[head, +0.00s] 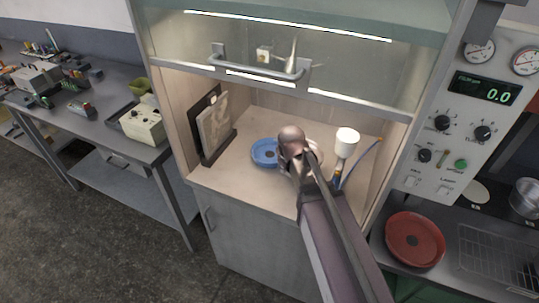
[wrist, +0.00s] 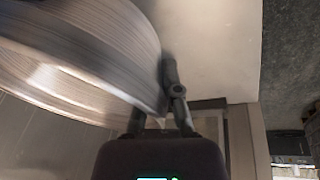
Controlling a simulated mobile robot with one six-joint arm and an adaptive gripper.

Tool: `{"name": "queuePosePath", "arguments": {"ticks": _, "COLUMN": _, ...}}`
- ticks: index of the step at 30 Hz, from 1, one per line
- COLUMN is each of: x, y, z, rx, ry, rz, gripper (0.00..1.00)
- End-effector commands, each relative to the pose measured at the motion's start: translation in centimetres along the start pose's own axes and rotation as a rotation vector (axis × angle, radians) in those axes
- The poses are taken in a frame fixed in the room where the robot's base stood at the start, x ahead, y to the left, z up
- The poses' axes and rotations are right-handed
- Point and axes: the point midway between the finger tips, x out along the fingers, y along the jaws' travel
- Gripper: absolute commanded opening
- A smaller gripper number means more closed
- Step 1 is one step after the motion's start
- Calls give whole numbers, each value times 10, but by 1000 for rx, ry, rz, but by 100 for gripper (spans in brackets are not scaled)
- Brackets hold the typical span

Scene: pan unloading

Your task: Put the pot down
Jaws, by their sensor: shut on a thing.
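In the wrist view a large, ribbed, metallic round-sided pot (wrist: 75,60) fills the upper left, close to the camera and tilted in the picture. My gripper (wrist: 165,98) is shut on its edge; one dark finger shows on the near right side, the other is mostly hidden by the pot. In the head view my arm reaches into the open hood, its rounded end (head: 291,140) over the hood floor. My fingers and most of the pot are hidden there behind the arm.
A blue dish (head: 264,153) lies on the hood floor (head: 232,170), left of my arm's end. A white-topped stand (head: 346,143) is at the right, framed panels (head: 214,128) at the left. The raised sash (head: 260,72) hangs above. A red pan (head: 415,240) lies outside, right.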

Motion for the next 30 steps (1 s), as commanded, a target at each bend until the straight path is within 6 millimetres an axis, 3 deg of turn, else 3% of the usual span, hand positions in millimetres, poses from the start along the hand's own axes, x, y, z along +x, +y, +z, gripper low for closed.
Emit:
{"name": "queuePosePath", "arguments": {"ticks": 18, "x": -28, "y": -82, "z": 11, "rx": -438, "ry": 89, "rz": -37, "gripper": 0}}
{"name": "queuePosePath", "arguments": {"ticks": 30, "x": -30, "y": -88, "z": 10, "rx": -477, "ry": 97, "rz": -39, "gripper": 0}}
